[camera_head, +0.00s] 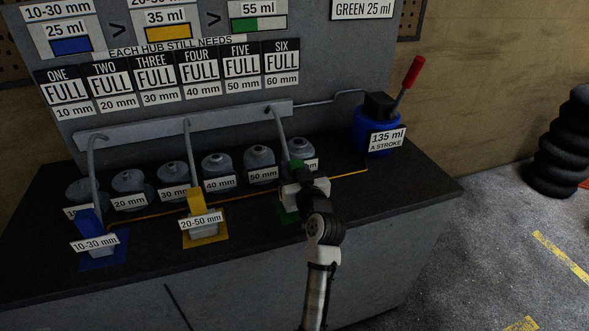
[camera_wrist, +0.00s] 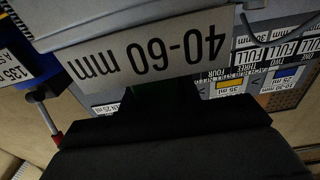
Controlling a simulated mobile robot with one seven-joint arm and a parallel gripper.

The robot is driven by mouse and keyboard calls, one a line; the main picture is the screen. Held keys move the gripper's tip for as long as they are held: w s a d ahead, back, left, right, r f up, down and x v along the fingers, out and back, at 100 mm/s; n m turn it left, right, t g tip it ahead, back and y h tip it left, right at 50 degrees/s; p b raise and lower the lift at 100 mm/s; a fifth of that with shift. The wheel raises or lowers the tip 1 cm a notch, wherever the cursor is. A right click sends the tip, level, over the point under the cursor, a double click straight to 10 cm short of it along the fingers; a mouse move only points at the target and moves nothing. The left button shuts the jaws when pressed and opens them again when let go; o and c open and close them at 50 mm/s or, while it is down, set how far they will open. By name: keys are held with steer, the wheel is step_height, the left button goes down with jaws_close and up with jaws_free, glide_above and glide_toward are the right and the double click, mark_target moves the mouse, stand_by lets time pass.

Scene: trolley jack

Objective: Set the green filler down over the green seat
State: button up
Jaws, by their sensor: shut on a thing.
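The green filler (camera_head: 296,163) is in my gripper (camera_head: 303,187) at the right of the bench front, mostly hidden behind my gripper and wrist. Its green top shows in the head view. In the wrist view its 40-60 mm label (camera_wrist: 150,58) is upside down and close, above my dark gripper (camera_wrist: 165,110). A green strip shows between them. The green seat (camera_head: 282,211) is a flat patch on the bench, partly covered by my arm. The filler is over or beside this seat; I cannot tell whether it touches it.
The yellow filler (camera_head: 197,203) and the blue filler (camera_head: 90,228) stand on their coloured seats to the left. Several grey hubs (camera_head: 221,168) line the bench behind. Hooked pipes (camera_head: 188,140) hang over the fillers. A blue pump (camera_head: 376,125) with a red-tipped lever stands at right.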

steer(key=shift+f+b, duration=0.8)
steer(key=shift+b, duration=0.05)
